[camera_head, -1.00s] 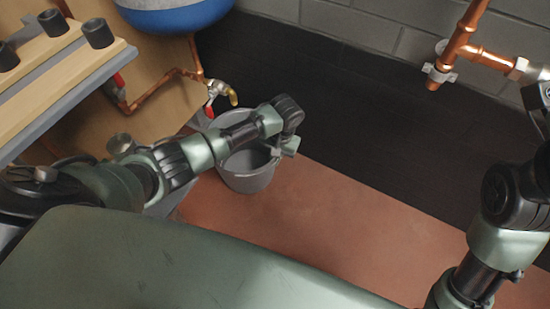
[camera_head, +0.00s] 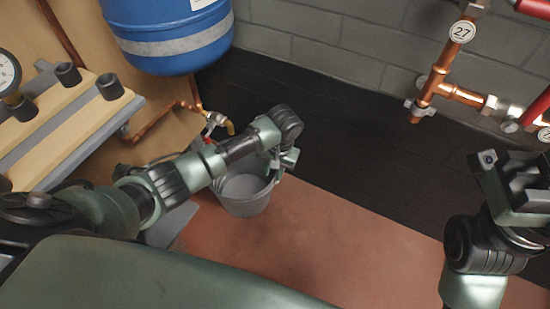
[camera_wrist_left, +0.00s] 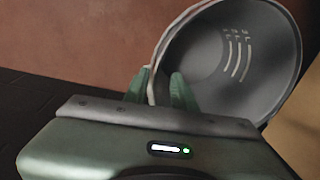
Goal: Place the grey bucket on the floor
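The grey bucket (camera_head: 243,202) shows in the head view below the tap, open side up; the frames do not settle whether its base touches the floor (camera_head: 320,235). My left gripper (camera_head: 283,161) is at its right rim. In the left wrist view, the left gripper's fingers (camera_wrist_left: 159,86) are close together with the rim between them, one inside the bucket (camera_wrist_left: 255,75) and one outside. The bucket's inner wall shows pale marks. My right gripper (camera_head: 515,185) is raised at the right edge, its fingers not clear.
A tap (camera_head: 218,121) and a blue tank (camera_head: 170,40) are behind the bucket. Copper pipes (camera_head: 440,75) run along the grey wall. Reddish floor is clear right of the bucket, beside a dark strip (camera_head: 350,155).

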